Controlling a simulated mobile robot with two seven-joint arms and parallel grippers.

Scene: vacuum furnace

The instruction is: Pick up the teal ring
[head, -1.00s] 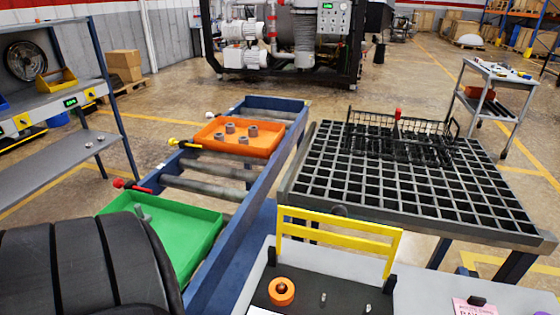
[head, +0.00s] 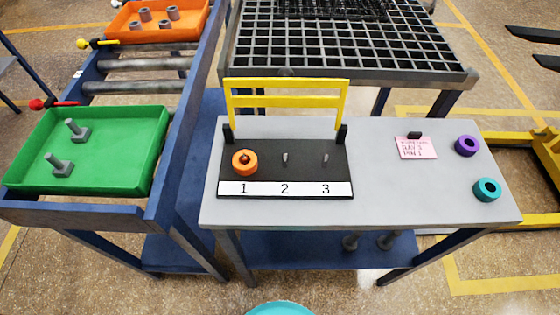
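The teal ring (head: 487,189) lies flat on the grey table (head: 400,205) near its right front corner, with its hole facing up. A purple ring (head: 466,146) lies just behind it, apart from it. Neither of my grippers shows in the head view, so their state and distance from the ring cannot be seen.
A black board (head: 265,175) numbered 1 to 3 stands at the table's left. An orange ring (head: 244,162) is around its first peg; the other two are bare. A yellow frame (head: 290,98) rises behind it. Table middle is clear.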

